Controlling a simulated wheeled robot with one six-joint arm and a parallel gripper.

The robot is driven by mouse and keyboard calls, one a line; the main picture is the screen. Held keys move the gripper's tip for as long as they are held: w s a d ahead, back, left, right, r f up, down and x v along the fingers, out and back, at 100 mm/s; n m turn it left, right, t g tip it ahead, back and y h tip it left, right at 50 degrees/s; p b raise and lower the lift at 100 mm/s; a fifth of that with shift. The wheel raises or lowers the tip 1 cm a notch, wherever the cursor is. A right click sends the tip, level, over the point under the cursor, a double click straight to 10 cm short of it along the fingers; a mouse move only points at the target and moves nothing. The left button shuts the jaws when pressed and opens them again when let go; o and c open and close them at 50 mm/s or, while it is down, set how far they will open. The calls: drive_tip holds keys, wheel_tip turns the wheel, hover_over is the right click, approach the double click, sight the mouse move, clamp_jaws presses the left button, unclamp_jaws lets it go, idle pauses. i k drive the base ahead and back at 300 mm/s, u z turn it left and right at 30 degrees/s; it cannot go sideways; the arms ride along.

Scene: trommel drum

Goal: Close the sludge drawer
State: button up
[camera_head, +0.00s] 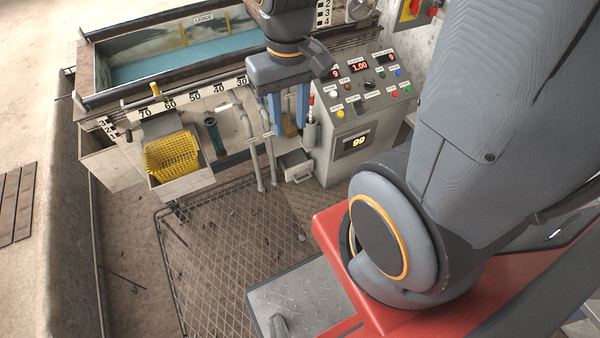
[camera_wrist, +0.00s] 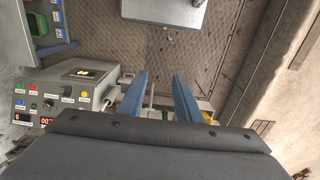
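A small grey drawer (camera_head: 296,166) with a bar handle (camera_head: 301,178) stands pulled out low on the machine front, left of the control cabinet's foot. I read no label on it, but I take it for the sludge drawer. My gripper (camera_head: 289,122) points down in front of the machine, above the drawer in the head view. Its two blue fingers are apart, with nothing held between them. In the wrist view the open fingers (camera_wrist: 160,76) show over the machine's front edge. The drawer cannot be made out clearly there.
A control cabinet (camera_head: 346,140) stands right of the drawer. Upright grey pipes (camera_head: 253,150) stand just left. Further left, a yellow basket (camera_head: 172,156) sits in another pulled-out tray (camera_head: 185,185). A water trough (camera_head: 180,62) lies behind. Mesh floor (camera_head: 225,240) in front is mostly clear.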

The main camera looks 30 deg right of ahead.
sight(294, 164)
drive_tip(key=z, duration=0.5)
drive_tip(key=k, duration=1.15)
drive_tip(key=u, duration=0.15)
drive_tip(key=i, duration=0.7)
drive_tip(key=u, duration=0.3)
